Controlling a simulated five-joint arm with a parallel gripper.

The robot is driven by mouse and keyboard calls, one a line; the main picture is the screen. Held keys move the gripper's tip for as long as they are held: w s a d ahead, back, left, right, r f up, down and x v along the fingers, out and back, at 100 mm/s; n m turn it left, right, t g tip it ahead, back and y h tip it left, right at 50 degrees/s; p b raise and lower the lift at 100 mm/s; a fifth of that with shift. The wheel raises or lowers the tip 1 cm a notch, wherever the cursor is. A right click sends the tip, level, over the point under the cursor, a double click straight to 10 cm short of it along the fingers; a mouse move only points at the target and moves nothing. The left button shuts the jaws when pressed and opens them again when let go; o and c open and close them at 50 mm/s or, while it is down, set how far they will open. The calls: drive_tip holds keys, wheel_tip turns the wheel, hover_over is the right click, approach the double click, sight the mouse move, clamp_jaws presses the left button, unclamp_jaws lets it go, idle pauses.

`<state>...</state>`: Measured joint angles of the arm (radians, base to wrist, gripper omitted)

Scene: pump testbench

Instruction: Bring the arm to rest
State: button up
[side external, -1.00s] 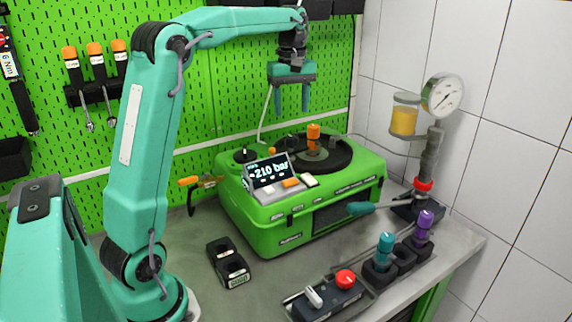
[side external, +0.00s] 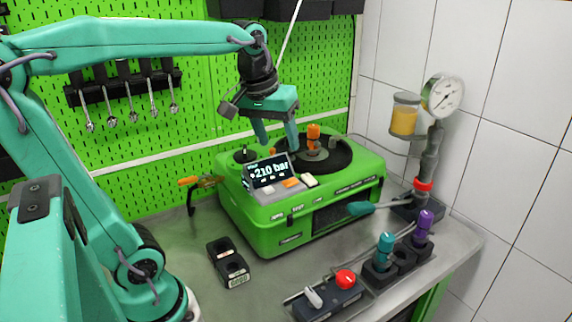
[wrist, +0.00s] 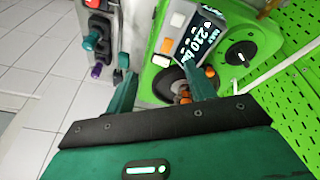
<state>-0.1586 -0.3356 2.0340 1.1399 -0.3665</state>
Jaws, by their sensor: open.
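My gripper (side external: 277,145) is open and empty in the side view. It hangs tilted above the back left part of the green pump testbench (side external: 290,236), close over its display (side external: 268,172), which reads 210 bar. An orange-topped part (side external: 313,134) stands on the dark round plate of the bench, just right of my fingers in the picture. In the wrist view, my gripper (wrist: 160,97) has its two fingers apart, with the display (wrist: 200,42) and the dark plate (wrist: 170,85) beyond them. The right finger partly covers the orange-topped part.
A teal-topped part (side external: 385,246) and a purple-topped part (side external: 424,224) stand in a black holder at the front right. A control box with a red button (side external: 345,279) sits before them. A pressure gauge (side external: 443,95) stands at right. An empty black double holder (side external: 229,265) lies left of the bench.

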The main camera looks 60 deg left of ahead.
drive_tip(key=s+d+f+m+t, duration=0.2)
drive_tip(key=s+d+f+m, duration=0.3)
drive_tip(key=s, duration=0.3)
drive_tip(key=shift+s+f+m+h, duration=0.3)
drive_tip(key=shift+s+f+m, duration=0.15)
drive_tip(key=shift+f, duration=0.3)
drive_tip(key=shift+c, duration=0.2)
